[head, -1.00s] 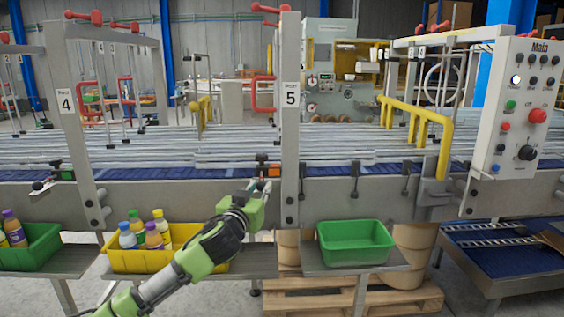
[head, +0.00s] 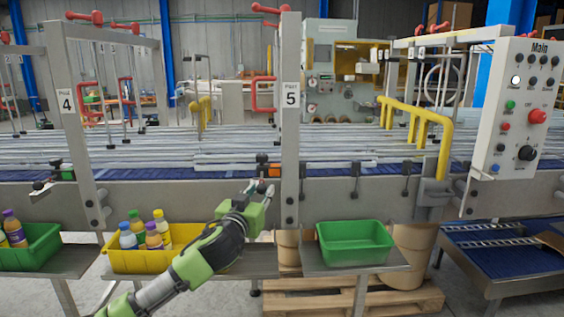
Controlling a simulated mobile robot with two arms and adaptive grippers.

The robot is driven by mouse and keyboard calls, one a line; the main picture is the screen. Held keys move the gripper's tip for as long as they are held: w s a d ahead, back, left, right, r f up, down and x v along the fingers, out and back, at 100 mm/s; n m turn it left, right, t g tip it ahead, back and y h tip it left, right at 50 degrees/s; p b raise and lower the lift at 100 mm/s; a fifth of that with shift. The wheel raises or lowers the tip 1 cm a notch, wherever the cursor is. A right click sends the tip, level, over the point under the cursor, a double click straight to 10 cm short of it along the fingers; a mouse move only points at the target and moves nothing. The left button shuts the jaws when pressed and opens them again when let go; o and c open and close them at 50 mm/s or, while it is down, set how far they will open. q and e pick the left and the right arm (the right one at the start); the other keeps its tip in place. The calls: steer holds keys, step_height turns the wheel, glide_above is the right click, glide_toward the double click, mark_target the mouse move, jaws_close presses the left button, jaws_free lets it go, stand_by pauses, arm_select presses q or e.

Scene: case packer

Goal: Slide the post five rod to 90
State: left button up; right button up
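Post five (head: 290,120) is the upright grey post with the "5" label, right of centre. A dark knob with a small orange block (head: 275,170) sits just left of the post at the conveyor's rail. Which part is the sliding rod, and any scale reading, is too small to tell. My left gripper (head: 259,189) is just below this block and left of the post, in front of the grey side panel. Its fingers look apart, with nothing visible between them. I cannot tell whether it touches the block. My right gripper is not in view.
A yellow bin (head: 118,262) with bottles is behind my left arm. A green bin (head: 355,257) stands empty right of the post. Post four (head: 75,120) is at left. Yellow guard rails (head: 445,140) and the Main control panel (head: 515,110) stand at right.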

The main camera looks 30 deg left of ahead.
arm_select(q)
steer(key=shift+s, duration=0.1)
stand_by(0.5)
steer(key=v, duration=0.6)
steer(key=shift+s+b, duration=0.35)
steer(key=shift+b, duration=0.1)
stand_by(0.4)
